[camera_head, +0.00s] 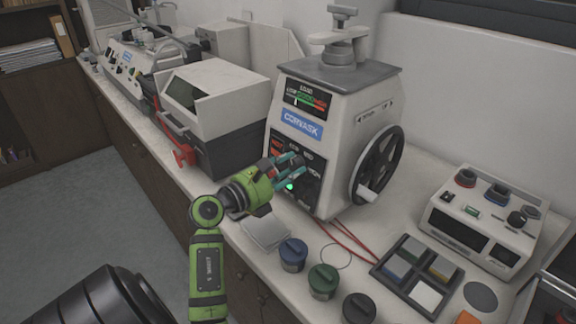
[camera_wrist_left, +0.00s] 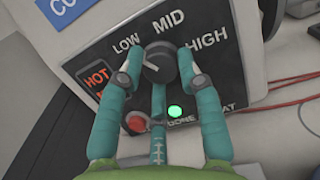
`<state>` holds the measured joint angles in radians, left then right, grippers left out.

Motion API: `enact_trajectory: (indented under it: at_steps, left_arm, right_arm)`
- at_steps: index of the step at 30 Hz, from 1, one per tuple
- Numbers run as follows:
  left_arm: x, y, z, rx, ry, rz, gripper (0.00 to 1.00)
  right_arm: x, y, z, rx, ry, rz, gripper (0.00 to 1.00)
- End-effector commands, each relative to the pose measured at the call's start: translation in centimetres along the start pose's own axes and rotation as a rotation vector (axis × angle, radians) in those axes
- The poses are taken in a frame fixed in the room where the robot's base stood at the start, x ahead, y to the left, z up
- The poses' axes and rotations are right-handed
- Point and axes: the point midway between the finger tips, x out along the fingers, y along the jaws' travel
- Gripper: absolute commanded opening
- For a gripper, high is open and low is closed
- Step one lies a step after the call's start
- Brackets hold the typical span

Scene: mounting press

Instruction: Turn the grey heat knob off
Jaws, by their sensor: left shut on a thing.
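The mounting press (camera_head: 330,115) stands on the bench with a dark control panel on its front. The grey heat knob (camera_wrist_left: 159,62) sits on that panel below the words LOW, MID and HIGH in the left wrist view. My left gripper (camera_head: 297,164) reaches the panel from the front left. In the head view the fingers largely hide the knob. My right gripper is not in view.
A green light (camera_wrist_left: 175,111) glows below the knob, with a red button (camera_wrist_left: 135,123) beside it. An orange HOT sign (camera_wrist_left: 96,75) is at left. The press's handwheel (camera_head: 378,165) is on its right side. Several lidded jars (camera_head: 323,280) stand in front.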

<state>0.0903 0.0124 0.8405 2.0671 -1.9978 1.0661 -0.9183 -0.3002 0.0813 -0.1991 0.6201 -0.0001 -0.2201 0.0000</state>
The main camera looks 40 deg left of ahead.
Motion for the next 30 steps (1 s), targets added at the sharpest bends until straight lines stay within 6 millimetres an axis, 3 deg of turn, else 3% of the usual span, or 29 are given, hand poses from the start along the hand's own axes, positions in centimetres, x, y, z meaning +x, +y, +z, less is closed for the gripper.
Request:
enact_trajectory:
  at_steps: [21,30]
  left_arm:
    - [0.1,-0.4,0.9,-0.607,0.004,0.106,0.03]
    - [0.1,-0.4,0.8,-0.826,0.001,0.148,0.03]
  right_arm:
    - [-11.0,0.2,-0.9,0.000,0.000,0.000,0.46]
    - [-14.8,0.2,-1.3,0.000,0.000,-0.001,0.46]
